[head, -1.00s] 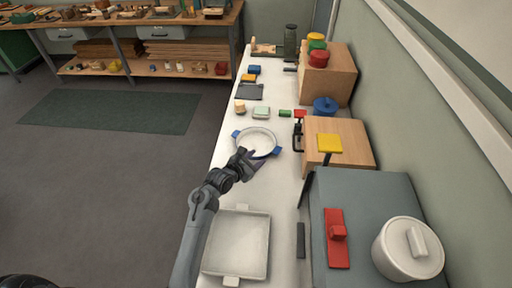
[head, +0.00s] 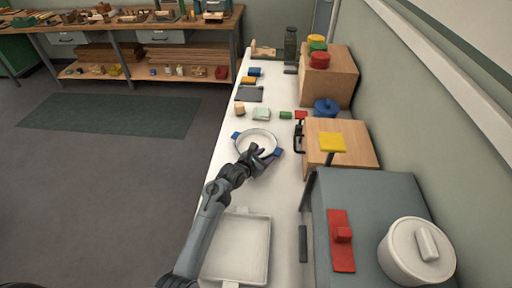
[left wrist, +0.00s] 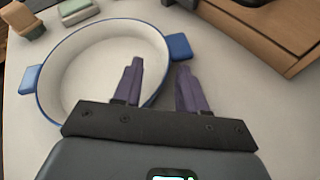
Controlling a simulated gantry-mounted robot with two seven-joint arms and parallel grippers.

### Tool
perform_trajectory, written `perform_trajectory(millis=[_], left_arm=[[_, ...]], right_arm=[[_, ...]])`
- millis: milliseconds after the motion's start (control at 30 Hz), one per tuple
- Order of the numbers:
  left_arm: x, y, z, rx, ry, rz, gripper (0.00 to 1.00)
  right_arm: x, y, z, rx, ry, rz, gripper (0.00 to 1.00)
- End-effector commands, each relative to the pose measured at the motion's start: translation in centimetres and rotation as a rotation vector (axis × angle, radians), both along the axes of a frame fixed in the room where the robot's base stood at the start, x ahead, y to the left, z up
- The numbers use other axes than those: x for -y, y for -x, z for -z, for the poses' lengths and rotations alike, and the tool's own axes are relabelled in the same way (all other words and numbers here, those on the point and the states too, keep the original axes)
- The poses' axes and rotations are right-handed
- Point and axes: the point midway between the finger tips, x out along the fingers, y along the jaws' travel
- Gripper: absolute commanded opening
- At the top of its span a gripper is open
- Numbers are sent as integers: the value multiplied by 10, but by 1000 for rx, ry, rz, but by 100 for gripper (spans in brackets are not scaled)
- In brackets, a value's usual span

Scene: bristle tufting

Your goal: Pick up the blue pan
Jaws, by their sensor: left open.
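The blue pan (head: 254,134) is a round white pan with a blue rim and two blue side handles, lying on the white counter. In the left wrist view the pan (left wrist: 100,56) fills the upper left, with one blue handle (left wrist: 179,46) just beyond my fingertips. My left gripper (head: 264,155) is at the pan's near right edge, beside that handle. My right gripper is out of view.
A white square tray (head: 266,250) lies nearer on the counter (head: 285,190). Wooden boxes (head: 356,152) and a grey box (head: 375,200) line the right side. Small blocks and a dark slab (head: 249,94) lie beyond the pan.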

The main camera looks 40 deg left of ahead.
Motion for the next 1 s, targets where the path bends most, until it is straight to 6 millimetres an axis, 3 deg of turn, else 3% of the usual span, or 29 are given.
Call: perform_trajectory(millis=[33, 267, 1000], left_arm=[[0, 0, 0, 0, 0, 0, 33], [0, 0, 0, -1, 0, 1, 0], [1, 1, 4, -7, 2, 0, 0]], right_arm=[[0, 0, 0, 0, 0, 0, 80], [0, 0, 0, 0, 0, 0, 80], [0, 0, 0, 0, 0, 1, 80]])
